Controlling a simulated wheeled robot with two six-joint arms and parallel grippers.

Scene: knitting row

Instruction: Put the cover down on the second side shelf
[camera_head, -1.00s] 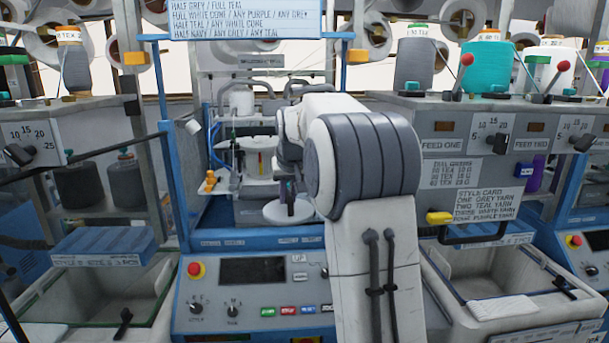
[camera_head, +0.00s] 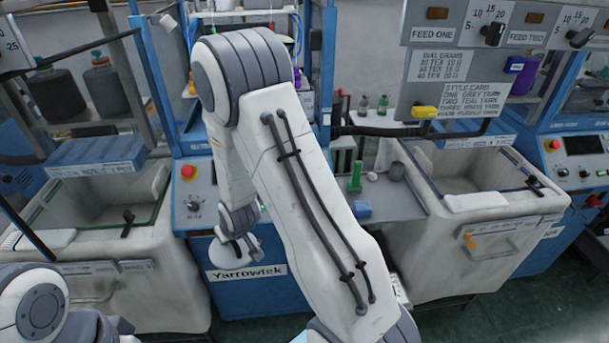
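The cover (camera_head: 224,254) is a white round disc in front of the blue machine's lower front, partly above the Yarrowtek label. My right gripper (camera_head: 241,238) points down and is shut on the cover at its top. The exact grip is small and partly hidden. A grey side shelf (camera_head: 398,208) shows right of my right arm, between the machine and the right bin. A higher shelf with small bottles (camera_head: 364,104) shows behind it. I cannot tell which is the second side shelf. Part of my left arm shows at the lower left; its gripper is out of view.
Pale open bins (camera_head: 130,285) (camera_head: 470,262) flank the machine. A black bar (camera_head: 385,131) crosses above the shelf. Floor is clear in front.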

